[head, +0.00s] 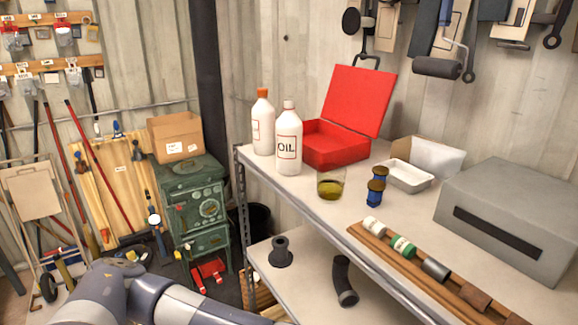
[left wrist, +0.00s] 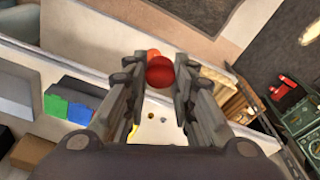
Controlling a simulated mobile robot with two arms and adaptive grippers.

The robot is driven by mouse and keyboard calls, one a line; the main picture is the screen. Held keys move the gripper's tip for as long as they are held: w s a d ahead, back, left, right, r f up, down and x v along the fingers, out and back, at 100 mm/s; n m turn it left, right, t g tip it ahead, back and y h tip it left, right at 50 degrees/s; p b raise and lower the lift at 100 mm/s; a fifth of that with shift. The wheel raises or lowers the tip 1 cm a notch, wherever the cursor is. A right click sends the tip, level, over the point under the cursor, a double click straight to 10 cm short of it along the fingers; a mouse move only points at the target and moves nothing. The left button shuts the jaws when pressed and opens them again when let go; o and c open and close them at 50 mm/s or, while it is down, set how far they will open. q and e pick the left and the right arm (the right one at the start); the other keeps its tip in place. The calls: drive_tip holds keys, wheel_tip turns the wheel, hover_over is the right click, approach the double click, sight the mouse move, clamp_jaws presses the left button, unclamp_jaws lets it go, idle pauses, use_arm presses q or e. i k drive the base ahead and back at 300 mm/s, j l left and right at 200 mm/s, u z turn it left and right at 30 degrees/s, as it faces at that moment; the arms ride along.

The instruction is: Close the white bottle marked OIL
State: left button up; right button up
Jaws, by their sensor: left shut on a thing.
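The white bottle marked OIL (head: 289,143) stands upright on the workbench, and its narrow top is pale. A second white bottle (head: 263,126) with an orange cap stands just behind it to the left. My left gripper (left wrist: 161,68) shows in the left wrist view, shut on a round dark red thing (left wrist: 160,73) that looks like a cap. An orange round thing (left wrist: 153,53) shows just beyond it. The gripper is hidden in the head view, where only my arm shows low at the left, away from the bottles. My right gripper is not in view.
An open red box (head: 336,145) stands right of the bottles. A glass of yellowish liquid (head: 331,184), blue-banded small jars (head: 375,192) and a white tray (head: 405,176) are further right. A lower shelf (head: 310,277) holds a black spool (head: 281,254) and a curved pipe (head: 344,283).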

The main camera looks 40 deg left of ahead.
sight(289, 130)
drive_tip(key=j+z, duration=0.1)
drive_tip(key=j, duration=0.4)
drive_tip(key=j+z, duration=0.1)
drive_tip(key=j, duration=0.35)
drive_tip(key=k+j+z, duration=0.1)
drive_tip(key=j, duration=0.85)
drive_tip(key=k+j+z, duration=0.15)
drive_tip(key=j, duration=0.3)
drive_tip(key=j+z, duration=0.1)
drive_tip(key=j, duration=0.4)
drive_tip(key=k+j+z, duration=0.1)
drive_tip(key=j, duration=0.3)
drive_tip(key=k+j+z, duration=0.1)
drive_tip(key=j, duration=0.35)
drive_tip(key=k, duration=0.1)
